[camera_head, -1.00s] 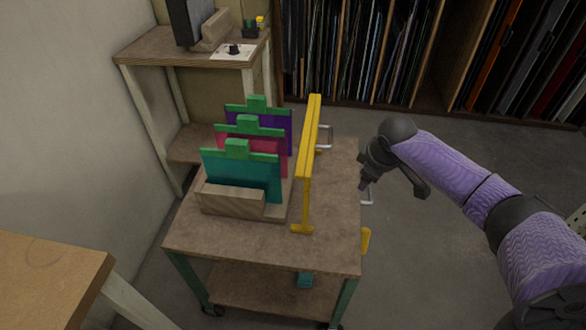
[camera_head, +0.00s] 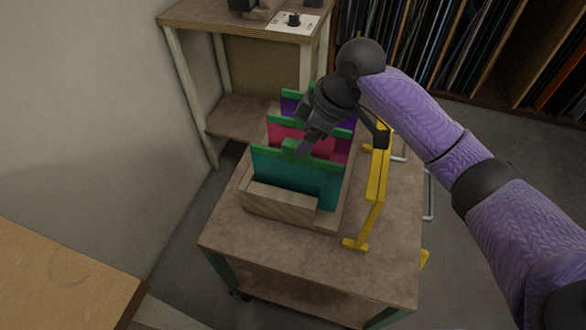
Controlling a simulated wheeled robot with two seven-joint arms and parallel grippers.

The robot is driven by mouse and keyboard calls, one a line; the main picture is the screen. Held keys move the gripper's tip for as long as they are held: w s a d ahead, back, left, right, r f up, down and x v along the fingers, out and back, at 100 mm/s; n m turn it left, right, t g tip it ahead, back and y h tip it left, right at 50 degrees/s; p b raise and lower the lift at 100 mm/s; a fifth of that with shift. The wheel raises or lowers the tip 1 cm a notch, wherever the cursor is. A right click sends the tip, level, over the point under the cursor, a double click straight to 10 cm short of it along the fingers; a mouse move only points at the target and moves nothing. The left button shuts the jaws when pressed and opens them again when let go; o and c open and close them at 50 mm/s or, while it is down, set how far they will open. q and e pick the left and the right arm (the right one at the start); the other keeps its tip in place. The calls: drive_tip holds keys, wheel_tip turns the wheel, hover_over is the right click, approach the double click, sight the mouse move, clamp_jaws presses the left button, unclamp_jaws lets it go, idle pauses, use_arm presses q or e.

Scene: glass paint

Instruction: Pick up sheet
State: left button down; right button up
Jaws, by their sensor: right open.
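Three coloured sheets stand upright in a wooden rack (camera_head: 282,202) on a small cart. The teal sheet (camera_head: 300,180) is at the front, the magenta sheet (camera_head: 287,134) is behind it, and the purple sheet (camera_head: 289,105) is at the back. Each has a green clip strip along its top; the front strip (camera_head: 268,152) has a raised tab in its middle. The arm hides part of the two rear sheets. My left gripper is not in view.
A yellow frame (camera_head: 376,195) stands on the cart top (camera_head: 290,255) right of the rack, close under my right arm. A wooden bench (camera_head: 65,270) is at the lower left. A shelf unit (camera_head: 215,20) with a white control box (camera_head: 294,22) stands behind.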

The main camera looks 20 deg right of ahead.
sight(293, 153)
drive_tip(key=b+x, duration=0.1)
drive_tip(key=x, duration=0.1)
drive_tip(key=b+x, duration=0.1)
drive_tip(key=x, duration=0.1)
drive_tip(key=b+x, duration=0.1)
drive_tip(key=x, duration=0.1)
drive_tip(key=shift+w+d+f+b, duration=0.1)
drive_tip(key=shift+w+f+b, duration=0.2)
drive_tip(key=shift+w+f, duration=0.15)
drive_tip(key=shift+f, duration=0.2)
drive_tip(key=shift+r, duration=0.1)
drive_tip(key=shift+c, duration=1.3)
drive_tip(key=c, duration=0.7)
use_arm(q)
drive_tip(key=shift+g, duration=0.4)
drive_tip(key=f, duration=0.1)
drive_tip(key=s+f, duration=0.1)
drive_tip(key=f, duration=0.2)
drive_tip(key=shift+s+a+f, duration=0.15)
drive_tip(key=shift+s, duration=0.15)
use_arm(e)
clamp_jaws()
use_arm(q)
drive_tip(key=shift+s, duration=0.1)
